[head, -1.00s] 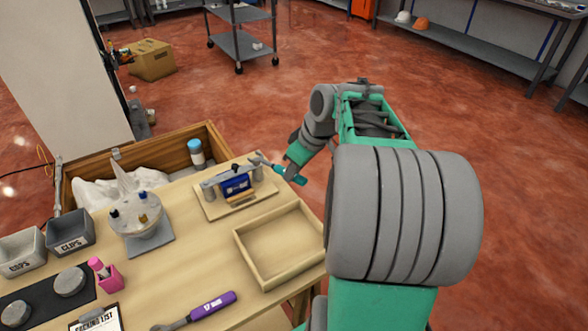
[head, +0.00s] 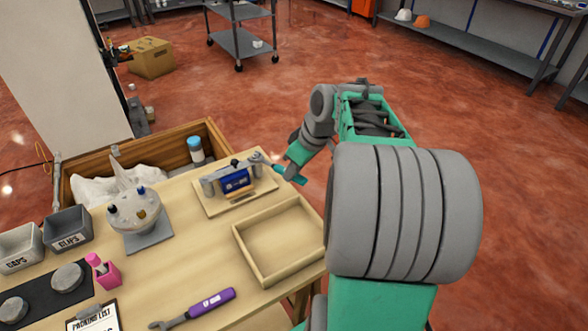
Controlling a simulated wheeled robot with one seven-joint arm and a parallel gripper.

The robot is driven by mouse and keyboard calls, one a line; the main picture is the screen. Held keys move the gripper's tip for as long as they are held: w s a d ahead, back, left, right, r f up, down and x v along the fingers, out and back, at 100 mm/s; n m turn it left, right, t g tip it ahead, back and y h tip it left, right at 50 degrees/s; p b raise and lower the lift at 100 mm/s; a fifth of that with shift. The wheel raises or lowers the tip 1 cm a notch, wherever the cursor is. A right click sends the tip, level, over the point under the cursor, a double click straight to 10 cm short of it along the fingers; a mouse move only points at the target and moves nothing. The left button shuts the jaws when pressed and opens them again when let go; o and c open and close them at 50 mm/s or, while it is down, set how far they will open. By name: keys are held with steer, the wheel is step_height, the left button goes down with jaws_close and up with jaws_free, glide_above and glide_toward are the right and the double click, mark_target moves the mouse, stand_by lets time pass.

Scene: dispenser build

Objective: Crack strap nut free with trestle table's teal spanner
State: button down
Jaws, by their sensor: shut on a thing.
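The strap fixture (head: 235,182) stands on a wooden board near the table's far right edge, with a blue block under a grey strap and dark nuts on top. The teal spanner (head: 289,174) reaches from my gripper (head: 298,163) toward the strap's right end. Its grey open jaw (head: 258,158) is at or just above the nut there; I cannot tell whether it is seated. My gripper is shut on the spanner, its fingers partly hidden by my wrist. The trestle table (head: 190,235) carries all of this.
An empty wooden tray (head: 240,250) lies in front of the fixture. A purple spanner (head: 205,305) lies near the front edge. An open crate (head: 212,135) is behind the table.

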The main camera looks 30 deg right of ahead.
steer(key=shift+w+d+n+y+p, duration=0.2)
steer(key=shift+w+d+n+p, duration=0.2)
steer(key=shift+d+n, duration=0.2)
steer(key=shift+w+d+n+y+p, duration=0.2)
steer(key=shift+w+d+n+p, duration=0.05)
steer(key=shift+d+n+p, duration=0.3)
steer(key=shift+d, duration=0.1)
steer(key=shift+w+d+n+g+y+p, duration=0.3)
steer(key=shift+w+d+n+g+p, duration=0.2)
steer(key=shift+w+d+n+p, duration=0.45)
steer(key=shift+s, duration=0.15)
steer(key=shift+n, duration=0.3)
